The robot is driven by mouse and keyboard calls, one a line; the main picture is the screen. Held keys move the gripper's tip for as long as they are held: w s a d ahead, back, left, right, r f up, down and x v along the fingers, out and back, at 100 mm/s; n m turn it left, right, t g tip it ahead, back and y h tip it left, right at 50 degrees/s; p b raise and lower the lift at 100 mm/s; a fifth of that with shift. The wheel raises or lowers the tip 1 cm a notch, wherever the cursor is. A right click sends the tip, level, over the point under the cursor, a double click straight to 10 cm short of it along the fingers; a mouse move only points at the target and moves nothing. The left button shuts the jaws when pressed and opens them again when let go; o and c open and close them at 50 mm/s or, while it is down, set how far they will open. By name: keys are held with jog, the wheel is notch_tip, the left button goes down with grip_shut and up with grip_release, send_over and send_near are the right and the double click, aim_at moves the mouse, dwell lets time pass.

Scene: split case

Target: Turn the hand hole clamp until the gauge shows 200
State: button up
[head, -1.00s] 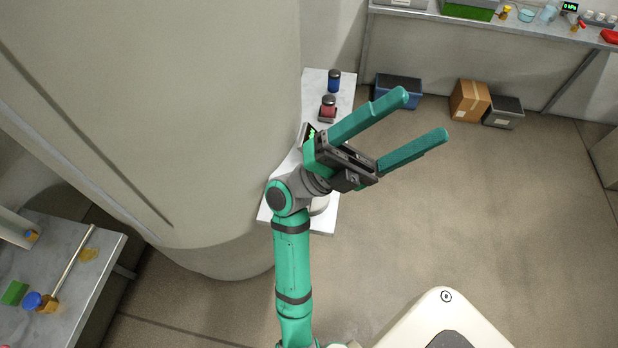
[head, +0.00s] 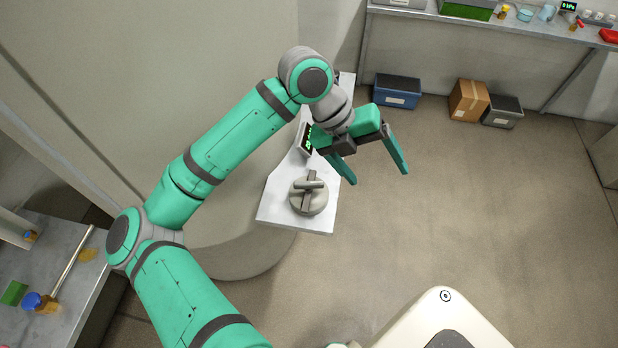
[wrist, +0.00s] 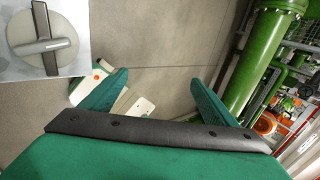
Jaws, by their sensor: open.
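The hand hole clamp (head: 309,196), a round grey disc with a crossed bar handle, lies on the front part of a narrow white shelf. It also shows at the upper left of the wrist view (wrist: 43,42). The gauge (head: 306,139), a small box with a lit green display, stands behind it on the shelf. My arm partly hides it and its digits cannot be read. My gripper (head: 380,178) is open and empty, pointing down, to the right of the shelf and apart from the clamp.
The white shelf (head: 272,207) stands against a large curved grey wall. A table (head: 85,295) with a long-handled tool is at the lower left. A blue bin (head: 397,92) and a cardboard box (head: 468,99) sit at the back. The floor at right is clear.

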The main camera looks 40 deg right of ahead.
aim_at(308, 182)
jog(key=w+a+n+t+y, duration=0.1)
jog(key=w+a+t+y, duration=0.1)
jog(key=w+a+t, duration=0.3)
jog(key=w+a+n+y, duration=0.1)
jog(key=w+a+y, duration=0.15)
jog(key=w, duration=0.45)
notch_tip(308, 182, down, 12)
jog(key=shift+s+r, duration=0.1)
jog(key=shift+r, duration=0.1)
jog(key=c, duration=1.1)
